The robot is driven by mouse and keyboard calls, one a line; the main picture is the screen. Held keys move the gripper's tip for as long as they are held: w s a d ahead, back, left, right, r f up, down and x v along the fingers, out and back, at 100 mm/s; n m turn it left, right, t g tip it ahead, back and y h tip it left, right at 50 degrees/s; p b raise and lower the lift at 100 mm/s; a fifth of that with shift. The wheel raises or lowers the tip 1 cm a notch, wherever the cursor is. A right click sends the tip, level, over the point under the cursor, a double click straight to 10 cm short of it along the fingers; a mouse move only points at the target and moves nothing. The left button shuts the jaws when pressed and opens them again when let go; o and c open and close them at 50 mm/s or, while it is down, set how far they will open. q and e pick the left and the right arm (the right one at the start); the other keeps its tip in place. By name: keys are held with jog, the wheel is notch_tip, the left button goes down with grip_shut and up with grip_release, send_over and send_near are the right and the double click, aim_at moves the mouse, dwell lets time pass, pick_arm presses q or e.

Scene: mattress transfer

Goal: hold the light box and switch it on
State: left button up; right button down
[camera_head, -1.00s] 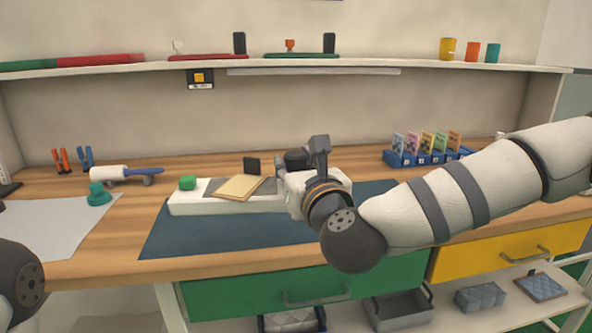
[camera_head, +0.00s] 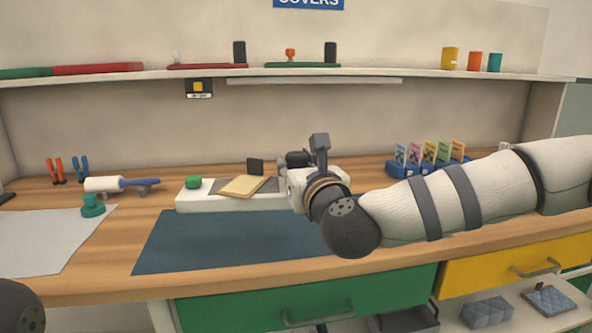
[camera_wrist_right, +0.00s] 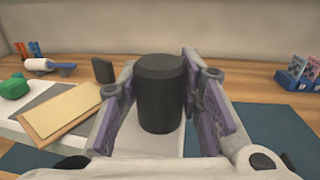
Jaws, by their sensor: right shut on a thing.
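The light box (camera_head: 225,204) is a long white box behind the dark blue mat (camera_head: 230,238), with a green button (camera_head: 193,182) at its left end. A tan board (camera_head: 243,186) lies tilted on its grey top panel. A dark upright cylinder (camera_wrist_right: 161,95) stands at its right part. My right gripper (camera_head: 298,160) is at that end; in the wrist view its purple-padded fingers (camera_wrist_right: 163,88) are on both sides of the cylinder and shut on it. The finger contacts are partly hidden. My left gripper is out of view; only a dark part of my left arm shows bottom left.
A paint roller (camera_head: 105,184), a teal stamp-like piece (camera_head: 92,206) and a grey sheet (camera_head: 45,240) are on the left. A blue card rack (camera_head: 410,165) stands behind my right arm. A small black block (camera_head: 255,167) stands behind the box. The mat is bare.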

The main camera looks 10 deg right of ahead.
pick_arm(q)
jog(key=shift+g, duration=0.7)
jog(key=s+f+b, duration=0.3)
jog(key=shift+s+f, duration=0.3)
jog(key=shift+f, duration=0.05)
pick_arm(e)
jog(key=w+d, duration=0.1)
jog(key=w, duration=0.7)
jog(key=shift+w+d, duration=0.25)
jog(key=shift+w, duration=0.1)
jog(key=shift+r, duration=0.15)
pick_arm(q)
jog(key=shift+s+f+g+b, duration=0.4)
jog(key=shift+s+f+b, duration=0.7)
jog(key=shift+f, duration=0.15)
pick_arm(e)
jog(key=shift+f, duration=2.5)
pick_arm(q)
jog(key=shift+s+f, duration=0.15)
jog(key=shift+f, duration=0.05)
pick_arm(e)
jog(key=shift+f, duration=0.3)
pick_arm(q)
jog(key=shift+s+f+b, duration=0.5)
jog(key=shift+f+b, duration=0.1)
jog(key=shift+b, duration=0.1)
pick_arm(e)
jog(key=shift+f, duration=1.15)
